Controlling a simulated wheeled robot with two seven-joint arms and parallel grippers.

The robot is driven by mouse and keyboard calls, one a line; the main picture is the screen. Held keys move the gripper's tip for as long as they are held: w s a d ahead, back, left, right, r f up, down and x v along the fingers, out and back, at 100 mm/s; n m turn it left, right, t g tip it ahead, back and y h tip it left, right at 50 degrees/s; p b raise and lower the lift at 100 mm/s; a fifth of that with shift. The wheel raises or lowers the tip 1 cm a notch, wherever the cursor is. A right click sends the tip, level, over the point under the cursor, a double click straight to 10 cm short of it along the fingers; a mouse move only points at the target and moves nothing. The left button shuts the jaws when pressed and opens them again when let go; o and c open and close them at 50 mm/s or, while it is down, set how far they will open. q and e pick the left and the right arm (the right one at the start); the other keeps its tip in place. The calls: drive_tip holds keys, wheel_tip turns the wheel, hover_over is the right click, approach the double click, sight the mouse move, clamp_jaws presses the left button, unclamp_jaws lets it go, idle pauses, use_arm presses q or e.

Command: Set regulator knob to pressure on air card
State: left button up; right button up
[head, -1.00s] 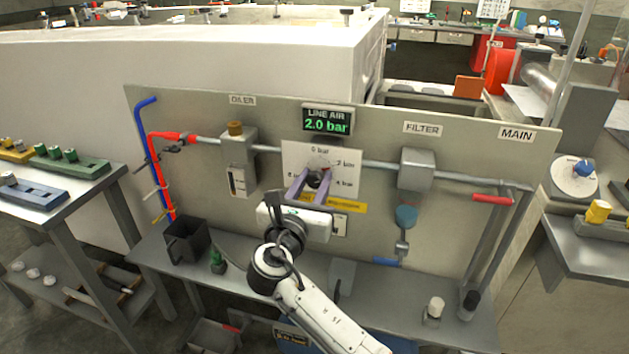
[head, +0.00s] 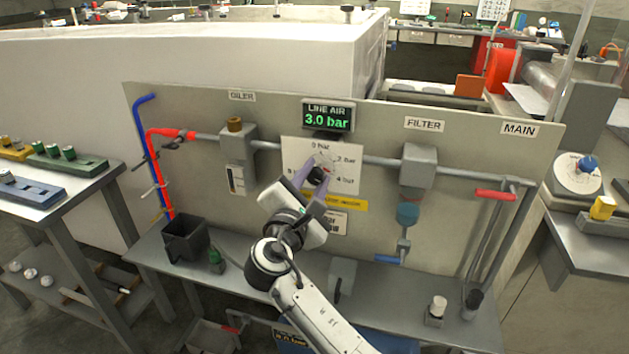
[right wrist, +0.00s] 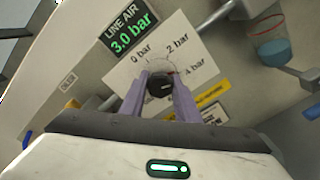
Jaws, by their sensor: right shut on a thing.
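The black regulator knob (head: 317,176) sits in the middle of a white dial plate (head: 350,158) marked from 0 bar through 2 and 4 bar. My right gripper (head: 315,174) is shut on the knob, its two purple fingers on either side of it and tilted. The knob also shows between the fingers in the right wrist view (right wrist: 160,86). The LINE AIR display (head: 327,117) above the dial reads 3.0 bar in green. I cannot make out an air card with a pressure on it. My left gripper is not in view.
The grey panel carries an oiler (head: 238,150) at left, a filter (head: 417,165) and a red main handle (head: 496,195) at right.

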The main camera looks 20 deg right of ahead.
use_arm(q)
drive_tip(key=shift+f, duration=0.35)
use_arm(e)
drive_tip(key=shift+m, duration=0.6)
use_arm(q)
drive_tip(key=shift+b, duration=0.3)
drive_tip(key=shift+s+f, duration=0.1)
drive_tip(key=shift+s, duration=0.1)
use_arm(e)
drive_tip(key=o, duration=1)
drive_tip(key=shift+o, duration=0.2)
